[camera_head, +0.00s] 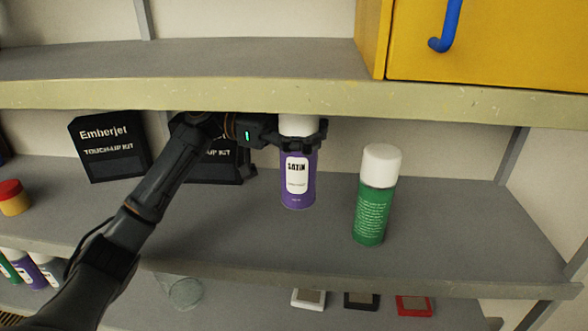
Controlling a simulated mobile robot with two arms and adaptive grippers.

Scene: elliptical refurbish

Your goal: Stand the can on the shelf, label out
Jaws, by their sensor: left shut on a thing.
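A purple spray can (298,190) with a white top is upright at the middle shelf (230,235), its white "SATIN" label facing me. My left gripper (308,135) is shut around the upper part of this can, just under its top. The can's base looks to be at the shelf surface; I cannot tell whether it touches. A green can (371,212) with a white cap stands on the same shelf to the right, apart from the purple can, with small print facing me. My right gripper is not in view.
The upper shelf's edge (200,97) runs just above my gripper. Black touch-up kit boxes (108,147) stand behind my arm at left. A yellow cabinet (480,45) with a blue handle is at upper right. The shelf is clear right of the green can.

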